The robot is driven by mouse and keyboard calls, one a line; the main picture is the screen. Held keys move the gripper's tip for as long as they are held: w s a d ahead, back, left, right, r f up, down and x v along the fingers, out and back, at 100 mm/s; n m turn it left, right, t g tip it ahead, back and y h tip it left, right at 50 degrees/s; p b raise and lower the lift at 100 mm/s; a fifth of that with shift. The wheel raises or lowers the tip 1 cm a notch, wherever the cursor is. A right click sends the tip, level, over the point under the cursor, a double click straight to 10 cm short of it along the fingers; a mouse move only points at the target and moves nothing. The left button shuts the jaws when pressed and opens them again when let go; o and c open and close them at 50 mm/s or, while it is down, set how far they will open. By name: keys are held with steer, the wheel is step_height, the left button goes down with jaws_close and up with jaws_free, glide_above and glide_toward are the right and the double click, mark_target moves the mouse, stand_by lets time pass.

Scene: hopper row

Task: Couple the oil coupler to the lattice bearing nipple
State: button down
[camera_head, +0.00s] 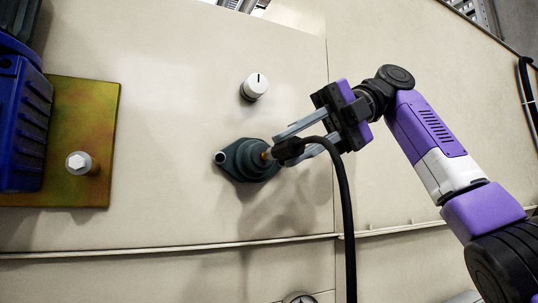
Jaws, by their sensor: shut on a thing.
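My gripper (300,139) is shut on the oil coupler (287,149), a small black fitting with a black hose hanging down from it. The coupler's tip is at a brass-coloured nipple (266,155) on a dark grey-blue bearing housing (246,161) bolted to the beige panel. Coupler and nipple look in line and touching or nearly so. I cannot tell whether the coupler is seated on the nipple. The gripper fingers hide part of the coupler.
A white knob (254,86) sticks out of the panel above the bearing. A brassy plate (85,140) with a bolt (80,163) and a blue motor (24,120) stand at left. A ledge (170,247) runs below. The black hose (347,220) hangs down in front of the panel.

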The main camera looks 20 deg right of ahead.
steer(key=shift+w, duration=1.2)
steer(key=c, duration=1.1)
jaws_free()
steer(key=shift+c, duration=0.2)
